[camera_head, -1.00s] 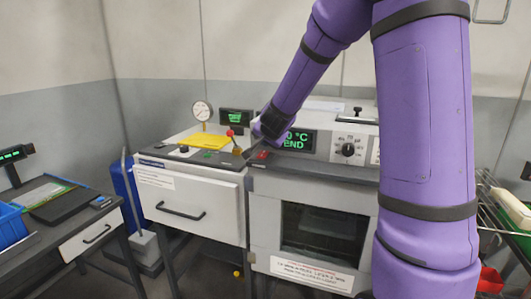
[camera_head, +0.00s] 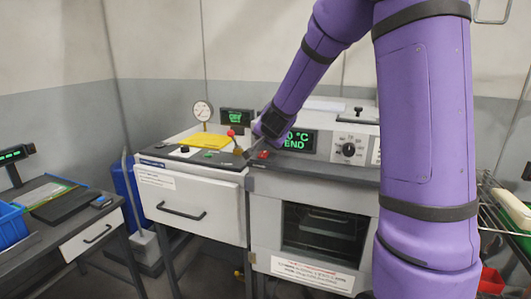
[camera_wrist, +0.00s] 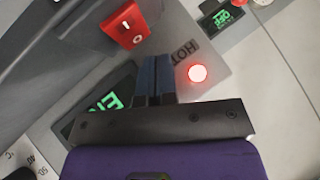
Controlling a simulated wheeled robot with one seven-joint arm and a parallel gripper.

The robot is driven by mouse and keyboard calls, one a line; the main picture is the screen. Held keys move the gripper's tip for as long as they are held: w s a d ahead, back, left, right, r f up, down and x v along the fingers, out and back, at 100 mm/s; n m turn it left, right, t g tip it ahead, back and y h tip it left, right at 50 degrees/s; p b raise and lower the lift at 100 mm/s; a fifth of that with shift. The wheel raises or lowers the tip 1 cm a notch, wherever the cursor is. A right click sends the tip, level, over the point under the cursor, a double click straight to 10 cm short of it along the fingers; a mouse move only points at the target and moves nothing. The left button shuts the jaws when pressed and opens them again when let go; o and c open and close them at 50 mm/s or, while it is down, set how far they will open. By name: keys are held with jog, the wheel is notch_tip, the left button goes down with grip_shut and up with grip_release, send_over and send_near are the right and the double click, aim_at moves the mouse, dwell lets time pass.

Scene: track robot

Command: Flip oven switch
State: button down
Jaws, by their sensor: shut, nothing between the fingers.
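The oven (camera_head: 262,220) stands in the middle, with a dark window in its front and a green lit display (camera_head: 297,140) on top. The red switch (camera_head: 263,155) sits on the oven's top left front edge. In the wrist view the red rocker switch (camera_wrist: 125,27) shows a white mark, just above and left of my fingertips. My gripper (camera_wrist: 156,62) is shut and empty, apart from the switch in that view. In the head view my gripper (camera_head: 249,155) is small, beside the switch. A red lamp (camera_wrist: 197,73) glows next to the "HOT" lettering.
A white drawer cabinet (camera_head: 190,205) adjoins the oven on the left, with a yellow pad (camera_head: 205,140), a gauge (camera_head: 202,111) and a red-knobbed lever (camera_head: 231,133) on top. A dial (camera_head: 348,150) is right of the display. A wire rack (camera_head: 505,215) stands at the right.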

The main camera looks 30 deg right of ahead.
jog(key=shift+f, duration=0.1)
dwell(0.6)
jog(key=shift+f, duration=0.3)
jog(key=shift+f, duration=0.35)
dwell(0.6)
jog(key=shift+r, duration=0.15)
jog(key=shift+r, duration=0.65)
dwell(0.3)
